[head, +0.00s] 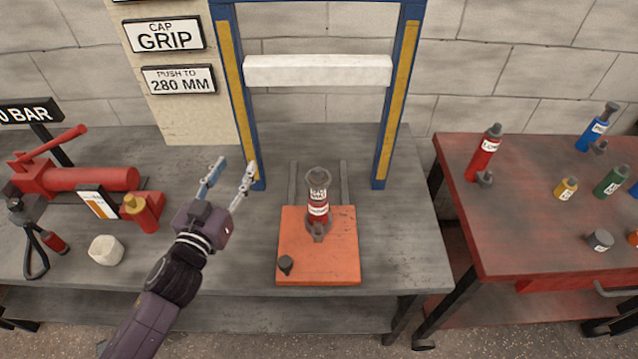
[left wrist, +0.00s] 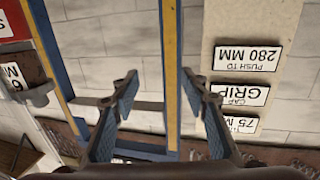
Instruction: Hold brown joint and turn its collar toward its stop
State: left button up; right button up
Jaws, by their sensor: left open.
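No joint that is clearly brown shows in either view. A red cylinder (head: 318,206) with a white label and grey top stands upright on an orange plate (head: 335,262), inside the press frame. It has a grey fitting at its foot. My left gripper (head: 232,173) is open and empty, raised to the left of the plate and beside the frame's left post. In the left wrist view its two fingers (left wrist: 160,95) are spread apart with nothing between them. My right gripper is not in view.
The blue and yellow frame (head: 231,90) has a white crossbar (head: 318,70). A red pump (head: 92,179) and a pale block (head: 106,250) stand on the left of the grey bench. A red table (head: 535,225) on the right holds several coloured bottles.

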pick_arm(q)
jog(key=w+d+r+m+h, duration=0.1)
jog(key=d+r+m+h, duration=0.2)
jog(key=d+h, duration=0.1)
jog(key=m+g+h, duration=0.8)
jog(key=m+g, duration=0.1)
jog(key=g, duration=0.3)
send_near(313, 187)
notch_tip(313, 187, down, 3)
jog(key=w, duration=0.2)
jog(key=shift+x, duration=4.95)
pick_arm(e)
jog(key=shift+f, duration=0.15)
pick_arm(q)
jog(key=shift+r, duration=0.2)
jog(key=shift+c, duration=0.2)
jog(key=c, duration=0.7)
jog(key=shift+o, duration=0.2)
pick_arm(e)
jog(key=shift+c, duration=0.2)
